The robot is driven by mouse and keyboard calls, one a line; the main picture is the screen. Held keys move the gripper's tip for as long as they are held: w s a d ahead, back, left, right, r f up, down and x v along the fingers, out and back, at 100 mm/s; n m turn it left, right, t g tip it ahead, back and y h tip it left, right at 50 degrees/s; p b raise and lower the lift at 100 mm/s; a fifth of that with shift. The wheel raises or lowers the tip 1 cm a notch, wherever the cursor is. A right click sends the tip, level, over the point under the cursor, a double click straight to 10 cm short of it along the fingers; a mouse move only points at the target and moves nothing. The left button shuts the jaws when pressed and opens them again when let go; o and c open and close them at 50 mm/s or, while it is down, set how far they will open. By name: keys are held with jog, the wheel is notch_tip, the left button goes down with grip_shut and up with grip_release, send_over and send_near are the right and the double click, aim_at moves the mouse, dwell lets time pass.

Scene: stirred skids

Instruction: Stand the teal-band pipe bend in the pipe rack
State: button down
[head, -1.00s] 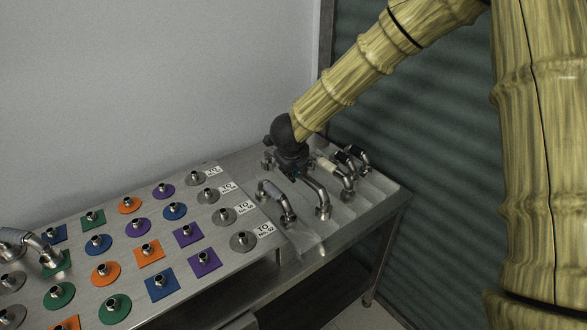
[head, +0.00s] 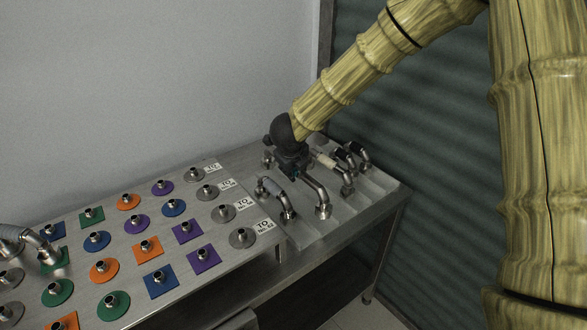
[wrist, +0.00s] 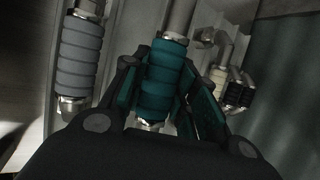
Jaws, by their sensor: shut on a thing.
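My gripper (head: 291,170) is shut on the teal-band pipe bend (head: 315,194) at the far right part of the bench. In the wrist view its ribbed teal band (wrist: 163,78) sits between my gripper's two dark fingers (wrist: 158,100). In the head view my gripper hides most of the band, and the bend's bare metal end shows toward the front. The bend is at the ribbed metal stand (head: 338,222), which looks like the pipe rack, among other bends. I cannot tell whether its ends touch the stand.
A grey-band bend (head: 276,192) is close on the left, also in the wrist view (wrist: 80,55). A cream-band bend (head: 328,162) and black-band bends (head: 353,155) are on the right. A board (head: 130,235) with pipe stubs on coloured pads fills the left, with another bend at its left edge.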

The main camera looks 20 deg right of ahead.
jog(key=shift+f, duration=0.2)
jog(key=shift+f+b, duration=1.1)
jog(key=shift+f, duration=0.55)
jog(key=shift+f, duration=0.25)
jog(key=c, duration=1)
grip_release()
jog(key=shift+c, duration=0.2)
jog(key=v, duration=1.2)
